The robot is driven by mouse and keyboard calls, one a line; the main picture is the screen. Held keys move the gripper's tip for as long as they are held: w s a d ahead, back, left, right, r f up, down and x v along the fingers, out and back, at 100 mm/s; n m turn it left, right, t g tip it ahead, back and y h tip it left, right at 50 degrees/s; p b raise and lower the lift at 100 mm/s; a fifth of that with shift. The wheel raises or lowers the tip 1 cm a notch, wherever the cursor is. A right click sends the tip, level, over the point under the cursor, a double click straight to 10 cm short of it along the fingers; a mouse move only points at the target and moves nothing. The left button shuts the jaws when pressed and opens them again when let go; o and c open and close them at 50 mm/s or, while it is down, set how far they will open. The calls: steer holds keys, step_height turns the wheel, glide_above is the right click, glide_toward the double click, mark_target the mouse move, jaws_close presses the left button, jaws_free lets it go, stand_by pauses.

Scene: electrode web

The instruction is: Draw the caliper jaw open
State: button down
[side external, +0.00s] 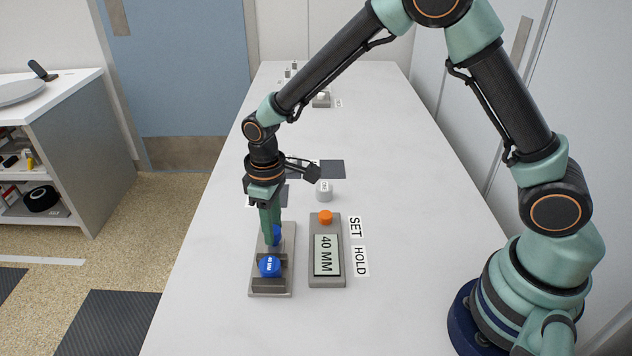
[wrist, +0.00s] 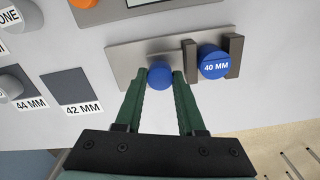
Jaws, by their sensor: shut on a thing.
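The caliper is a grey metal plate (side external: 287,240) on the table with two dark upright jaws; in the wrist view they are the near-knob jaw (wrist: 190,57) and the far jaw (wrist: 236,55). A blue round piece marked 40 MM (side external: 270,266) sits between the jaws, and it also shows in the wrist view (wrist: 213,62). A plain blue knob (wrist: 160,75) stands on the plate beside the jaws. My gripper (wrist: 161,78) is shut on this knob, one green finger on each side. In the side view the fingers partly hide the knob.
A grey readout box (side external: 327,280) showing 40 MM, with an orange button (side external: 325,217), stands right beside the caliper. SET and HOLD labels (side external: 360,261) lie to its right. A white-grey knob (side external: 324,190) and dark pads (side external: 332,169) lie behind.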

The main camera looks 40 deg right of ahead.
steer(key=shift+w, duration=0.1)
steer(key=shift+w+d+r, duration=0.1)
steer(key=shift+w+d, duration=1.1)
steer(key=shift+d, duration=0.05)
steer(key=c, duration=0.5)
jaws_free()
step_height(320, 180, up, 12)
step_height(320, 180, up, 8)
stand_by(0.3)
